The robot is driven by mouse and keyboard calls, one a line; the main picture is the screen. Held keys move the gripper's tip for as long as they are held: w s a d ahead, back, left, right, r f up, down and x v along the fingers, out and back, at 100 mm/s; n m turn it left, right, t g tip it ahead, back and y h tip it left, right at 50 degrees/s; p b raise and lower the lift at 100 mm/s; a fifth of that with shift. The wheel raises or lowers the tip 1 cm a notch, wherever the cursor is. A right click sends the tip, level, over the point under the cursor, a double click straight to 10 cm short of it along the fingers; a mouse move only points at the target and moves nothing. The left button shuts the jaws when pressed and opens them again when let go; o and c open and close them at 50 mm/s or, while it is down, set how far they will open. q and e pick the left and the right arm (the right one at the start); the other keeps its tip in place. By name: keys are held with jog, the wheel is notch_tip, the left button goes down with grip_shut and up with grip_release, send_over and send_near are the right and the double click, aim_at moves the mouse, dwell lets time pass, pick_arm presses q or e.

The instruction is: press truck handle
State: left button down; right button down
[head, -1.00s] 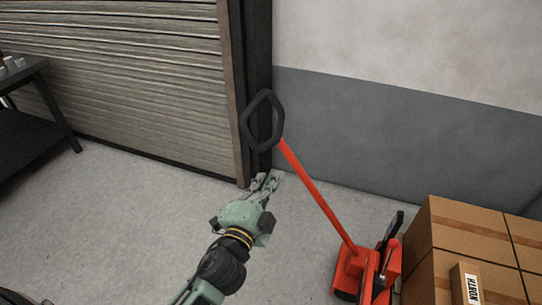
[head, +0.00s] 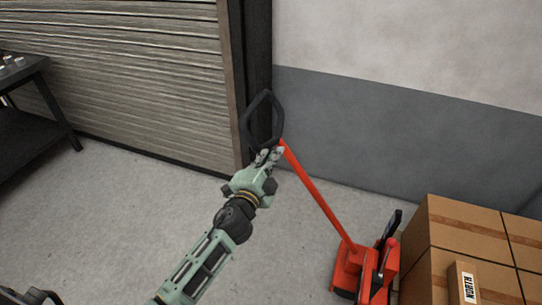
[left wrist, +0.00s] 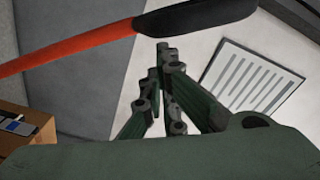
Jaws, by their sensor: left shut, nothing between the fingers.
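The truck's handle is a black loop grip (head: 249,118) on top of a red bar (head: 315,192) that leans up and left from the red truck base (head: 347,272). My left gripper (head: 270,154) is shut and empty at the lower end of the loop, beside where it joins the bar. In the left wrist view the black grip (left wrist: 200,14) and red bar (left wrist: 65,52) cross just beyond my closed fingertips (left wrist: 164,48). I cannot tell whether the fingers touch the grip. My right gripper is not in view.
Stacked cardboard boxes (head: 470,228) stand right of the truck base. A roller shutter (head: 130,80) and a grey wall (head: 380,125) are behind the handle. A dark table (head: 32,75) stands at the far left.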

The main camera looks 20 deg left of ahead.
pick_arm(q)
jog(key=a+f+n+b, duration=0.1)
jog(key=a+f+b, duration=0.3)
jog(key=a, duration=0.3)
jog(key=shift+w+f+n, duration=0.15)
jog(key=shift+f+n, duration=0.15)
jog(key=shift+f, duration=0.1)
